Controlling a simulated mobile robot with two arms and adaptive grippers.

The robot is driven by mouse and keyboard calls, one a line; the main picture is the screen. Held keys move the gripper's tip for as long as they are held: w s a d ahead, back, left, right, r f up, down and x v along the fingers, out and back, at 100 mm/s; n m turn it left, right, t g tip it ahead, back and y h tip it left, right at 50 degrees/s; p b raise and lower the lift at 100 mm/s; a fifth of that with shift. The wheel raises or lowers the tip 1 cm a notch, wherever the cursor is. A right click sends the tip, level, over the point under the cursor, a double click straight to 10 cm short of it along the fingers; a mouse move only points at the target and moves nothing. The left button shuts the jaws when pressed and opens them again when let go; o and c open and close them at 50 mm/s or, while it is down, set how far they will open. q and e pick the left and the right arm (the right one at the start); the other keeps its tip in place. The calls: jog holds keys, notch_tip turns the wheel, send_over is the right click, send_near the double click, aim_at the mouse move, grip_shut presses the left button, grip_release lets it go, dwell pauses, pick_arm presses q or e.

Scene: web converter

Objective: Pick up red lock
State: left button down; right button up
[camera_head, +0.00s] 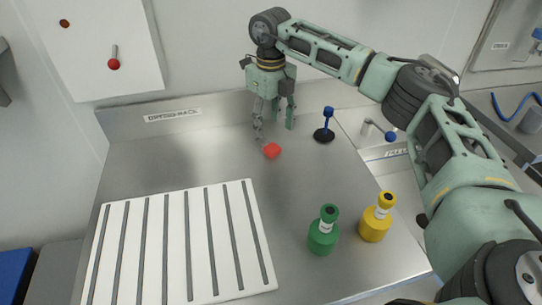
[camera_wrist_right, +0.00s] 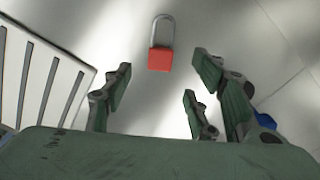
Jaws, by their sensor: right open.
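The red lock (camera_head: 272,151) lies on the metal table, near its back middle. In the right wrist view the lock (camera_wrist_right: 160,58) shows its red body and a grey shackle pointing up in the picture. My right gripper (camera_head: 273,128) hangs above the table just behind the lock, fingers pointing down. Its fingers (camera_wrist_right: 165,100) are spread and empty, with the lock beyond them and not touched. My left gripper is not in view.
A white slotted rack (camera_head: 197,240) lies at the front left. Green (camera_head: 322,238) and yellow (camera_head: 374,223) bottles stand at the front right. A blue-topped stand (camera_head: 325,125) is right of my right gripper. The metal around the lock is clear.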

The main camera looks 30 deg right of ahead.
aim_at(271, 146)
notch_tip(271, 146, down, 6)
jog(key=shift+f+p, duration=0.25)
jog(key=shift+p, duration=0.8)
jog(key=shift+f, duration=0.4)
grip_shut()
jog(key=shift+r, duration=0.1)
